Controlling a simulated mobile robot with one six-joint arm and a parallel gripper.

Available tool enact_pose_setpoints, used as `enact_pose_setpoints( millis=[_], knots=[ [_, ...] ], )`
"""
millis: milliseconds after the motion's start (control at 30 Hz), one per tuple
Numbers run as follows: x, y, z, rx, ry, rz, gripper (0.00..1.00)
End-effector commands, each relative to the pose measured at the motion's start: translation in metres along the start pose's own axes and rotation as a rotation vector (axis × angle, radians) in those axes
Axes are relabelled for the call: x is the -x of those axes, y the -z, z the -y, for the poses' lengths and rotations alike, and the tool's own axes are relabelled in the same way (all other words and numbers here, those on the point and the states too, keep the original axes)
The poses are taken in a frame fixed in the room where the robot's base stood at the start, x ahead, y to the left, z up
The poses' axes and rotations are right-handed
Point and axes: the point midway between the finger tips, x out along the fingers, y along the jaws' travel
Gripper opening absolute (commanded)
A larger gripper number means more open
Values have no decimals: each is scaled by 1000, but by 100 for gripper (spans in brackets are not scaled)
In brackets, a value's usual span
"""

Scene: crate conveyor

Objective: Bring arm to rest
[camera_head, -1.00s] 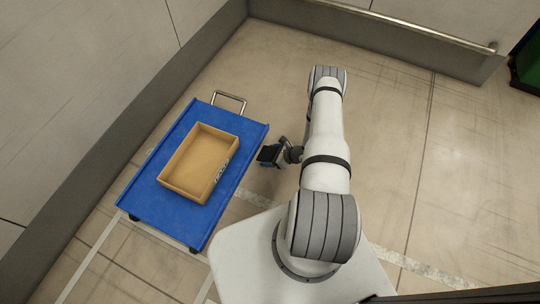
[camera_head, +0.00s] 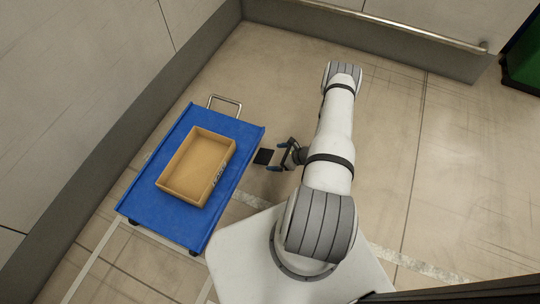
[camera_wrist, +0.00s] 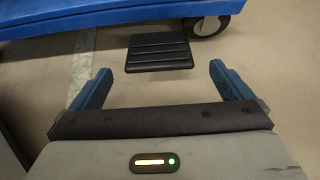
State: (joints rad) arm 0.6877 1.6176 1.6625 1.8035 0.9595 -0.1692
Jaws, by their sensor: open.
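My gripper (camera_head: 280,156) is beside my arm, to the right of the blue cart, with its blue-grey fingers spread and nothing between them. In the wrist view my gripper (camera_wrist: 162,85) is also open. A flat black object (camera_head: 263,156) lies just past the fingertips, between my gripper and the cart. In the wrist view the black object (camera_wrist: 157,52) has a ribbed face and is apart from both fingers. I cannot tell whether it rests on the floor. My arm reaches up the picture from my base and bends back at its far end.
The blue cart (camera_head: 150,200) stands at the left with a tan open box (camera_head: 172,192) on it; the cart also shows in the wrist view (camera_wrist: 100,18). A wall with a rail (camera_head: 400,21) runs behind. A green object (camera_head: 525,60) is far right. The floor right of my arm is clear.

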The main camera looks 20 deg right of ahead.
Motion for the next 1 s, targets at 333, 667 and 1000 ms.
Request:
enact_pose_setpoints(
  millis=[333,667,1000],
  knots=[
    [16,1,0,-1,0,0,99],
    [15,1,0,-1,0,0,99],
    [54,-103,20,192,-97,22,99]
  ],
)
